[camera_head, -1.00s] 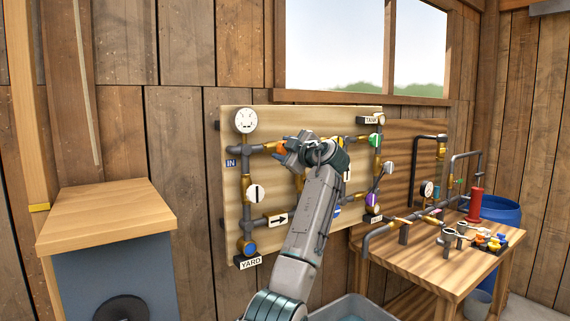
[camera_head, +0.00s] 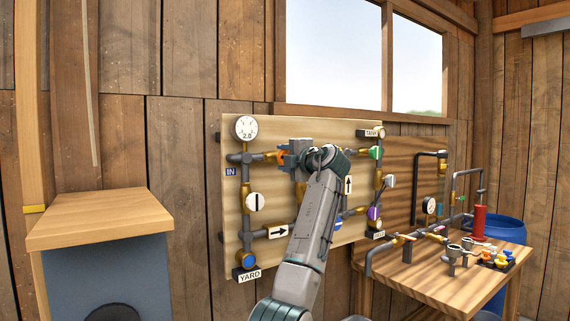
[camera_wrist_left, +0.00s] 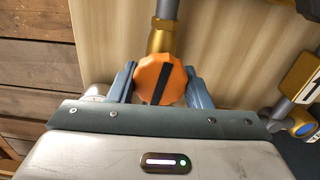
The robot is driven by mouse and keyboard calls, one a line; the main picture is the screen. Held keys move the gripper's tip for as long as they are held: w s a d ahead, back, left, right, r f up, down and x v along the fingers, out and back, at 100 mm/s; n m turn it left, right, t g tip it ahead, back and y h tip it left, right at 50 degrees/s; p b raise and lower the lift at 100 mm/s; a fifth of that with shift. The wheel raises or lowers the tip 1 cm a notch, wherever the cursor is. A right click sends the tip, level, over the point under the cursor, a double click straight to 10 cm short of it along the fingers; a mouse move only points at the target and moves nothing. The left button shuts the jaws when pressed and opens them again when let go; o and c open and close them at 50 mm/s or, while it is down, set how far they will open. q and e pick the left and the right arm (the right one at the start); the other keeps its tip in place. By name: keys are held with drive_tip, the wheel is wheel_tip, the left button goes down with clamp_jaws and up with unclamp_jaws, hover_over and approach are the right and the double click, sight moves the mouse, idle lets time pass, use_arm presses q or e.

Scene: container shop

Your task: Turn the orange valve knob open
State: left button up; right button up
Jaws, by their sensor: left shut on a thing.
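The orange valve knob (camera_wrist_left: 158,78) is faceted, with a black stripe across its face. In the left wrist view it sits between the two fingers of my left gripper (camera_wrist_left: 160,85), which is shut on it. The stripe runs nearly along the pipe (camera_wrist_left: 167,9) above the knob, slightly tilted. In the head view the knob (camera_head: 282,157) shows only as an orange edge on the upper pipe, mostly hidden by my left gripper (camera_head: 285,158). My right gripper is not in view.
The wooden pipe board (camera_head: 232,200) carries a white gauge (camera_head: 245,127) reading about 2.0, a white knob (camera_head: 254,203), a blue knob (camera_head: 249,261), a green knob (camera_head: 376,153) and a purple knob (camera_head: 374,213). A workbench (camera_head: 440,286) stands right, a wood-topped cabinet (camera_head: 100,218) left.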

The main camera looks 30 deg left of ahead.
use_arm(q)
drive_tip(key=shift+f+n, duration=0.15)
drive_tip(key=shift+n, duration=0.75)
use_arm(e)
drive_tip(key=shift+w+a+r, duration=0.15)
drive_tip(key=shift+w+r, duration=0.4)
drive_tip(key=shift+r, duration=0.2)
use_arm(q)
drive_tip(key=o, duration=1)
drive_tip(key=shift+d+b, duration=0.1)
drive_tip(key=shift+b, duration=0.2)
drive_tip(key=shift+s+d, duration=0.15)
drive_tip(key=shift+d, duration=0.1)
drive_tip(key=b+v, duration=0.2)
drive_tip(key=v, duration=0.8)
drive_tip(key=shift+b, duration=0.3)
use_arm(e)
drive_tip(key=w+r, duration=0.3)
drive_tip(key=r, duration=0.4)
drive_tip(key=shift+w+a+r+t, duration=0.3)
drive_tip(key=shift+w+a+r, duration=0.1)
